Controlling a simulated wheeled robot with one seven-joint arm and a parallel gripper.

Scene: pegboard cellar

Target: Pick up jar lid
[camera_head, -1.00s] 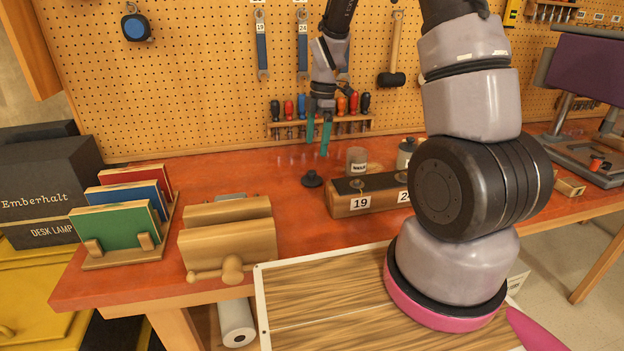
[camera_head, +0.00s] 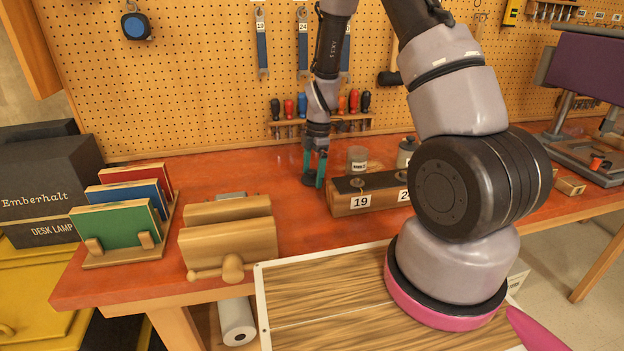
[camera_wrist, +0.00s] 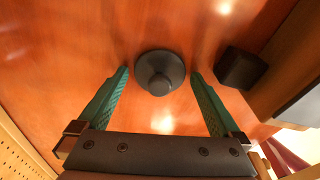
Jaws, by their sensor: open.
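The jar lid is a dark round disc with a knob on top. In the wrist view the jar lid (camera_wrist: 159,73) lies on the orange-red bench, ahead of and between my two green fingertips. In the head view the lid (camera_head: 308,180) is partly hidden behind the fingers. My gripper (camera_head: 313,168) points down at it from above, and it also shows in the wrist view (camera_wrist: 160,76). It is open, with bare bench between the fingers and the lid on both sides. I cannot tell the exact height of the fingertips above the bench.
A wooden block numbered 19 (camera_head: 347,204) stands right of the lid, with a labelled jar (camera_head: 357,160) behind it. A dark block (camera_wrist: 240,68) is close to the right finger in the wrist view. A wooden vise (camera_head: 228,245) is front left. Bench left of the lid is clear.

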